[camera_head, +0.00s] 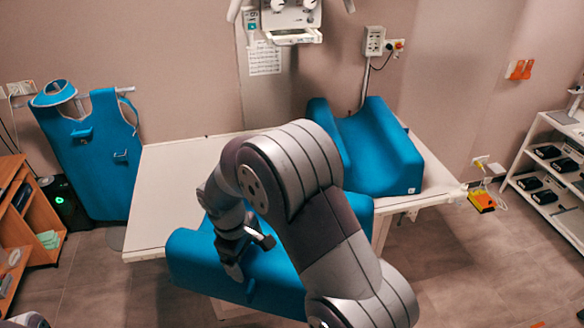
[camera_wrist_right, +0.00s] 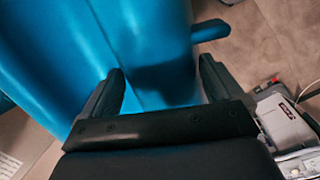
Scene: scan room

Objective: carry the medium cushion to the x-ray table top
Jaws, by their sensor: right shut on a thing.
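A large blue cushion (camera_head: 190,258) is in front of the x-ray table's near edge, overlapping it in the head view. My right gripper (camera_head: 240,272) is shut on it, with its fingers pointing down at the cushion's side. In the right wrist view, the fingers (camera_wrist_right: 162,75) stand either side of a dark blue part of the cushion (camera_wrist_right: 145,30). My arm hides the cushion's middle and right. The x-ray table top (camera_head: 175,180) is white, with its left part bare. A second blue cushion with a hollowed top (camera_head: 375,150) rests on its right part. My left gripper is out of view.
A blue apron (camera_head: 100,155) hangs at the left wall, near a wooden shelf (camera_head: 18,200). X-ray equipment (camera_head: 290,18) is mounted behind the table. A white rack (camera_head: 555,165) with dark boxes stands at the right. The floor right of the table is mostly clear.

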